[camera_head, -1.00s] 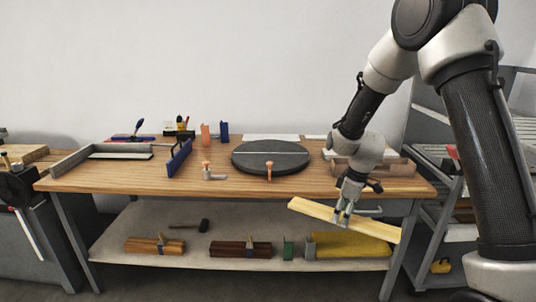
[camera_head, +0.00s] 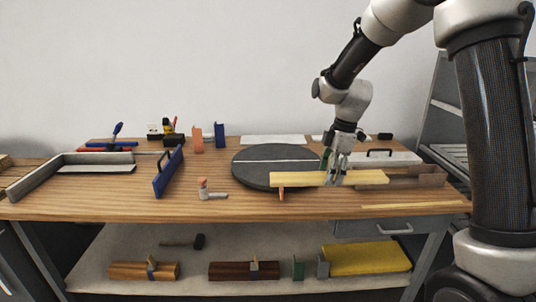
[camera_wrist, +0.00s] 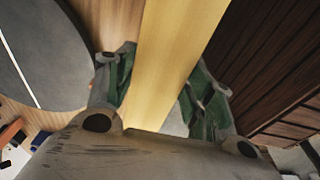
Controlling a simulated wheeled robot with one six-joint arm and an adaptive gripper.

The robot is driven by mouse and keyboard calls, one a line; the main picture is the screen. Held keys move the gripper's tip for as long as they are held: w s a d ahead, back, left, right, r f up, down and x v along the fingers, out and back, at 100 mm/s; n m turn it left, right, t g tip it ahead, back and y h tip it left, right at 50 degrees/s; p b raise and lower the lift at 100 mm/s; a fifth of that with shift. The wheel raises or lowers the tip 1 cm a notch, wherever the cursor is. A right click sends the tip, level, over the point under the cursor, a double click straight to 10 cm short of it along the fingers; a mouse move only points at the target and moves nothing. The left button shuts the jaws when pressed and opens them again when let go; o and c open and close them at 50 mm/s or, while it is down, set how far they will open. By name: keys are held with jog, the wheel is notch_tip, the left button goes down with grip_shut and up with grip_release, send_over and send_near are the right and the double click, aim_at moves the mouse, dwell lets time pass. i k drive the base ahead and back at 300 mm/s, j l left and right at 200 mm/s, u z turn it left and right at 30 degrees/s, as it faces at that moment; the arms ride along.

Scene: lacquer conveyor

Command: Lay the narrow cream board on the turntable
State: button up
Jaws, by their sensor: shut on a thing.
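The narrow cream board (camera_head: 298,180) is held crosswise in my gripper (camera_head: 335,179), roughly level in the head view. My gripper is shut around it near its middle; the board also runs up between the green-padded fingers in the wrist view (camera_wrist: 178,50). The turntable (camera_head: 258,171) is a dark grey disc with a pale line across it, on the bench. The board's left part overlaps the turntable's front right edge in the head view. In the wrist view the turntable (camera_wrist: 45,75) lies left of the board, not under the part that shows.
An orange-topped clamp (camera_head: 204,186) stands left of the turntable, with a blue upright plate (camera_head: 168,172) beyond it. A brown wooden piece (camera_head: 428,178) lies right of my gripper. White panels (camera_head: 275,140) lie behind.

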aim_at(276, 161)
jog(key=i+j, duration=0.35)
jog(key=i, duration=0.2)
jog(key=i+j, duration=0.35)
jog(key=i, duration=0.2)
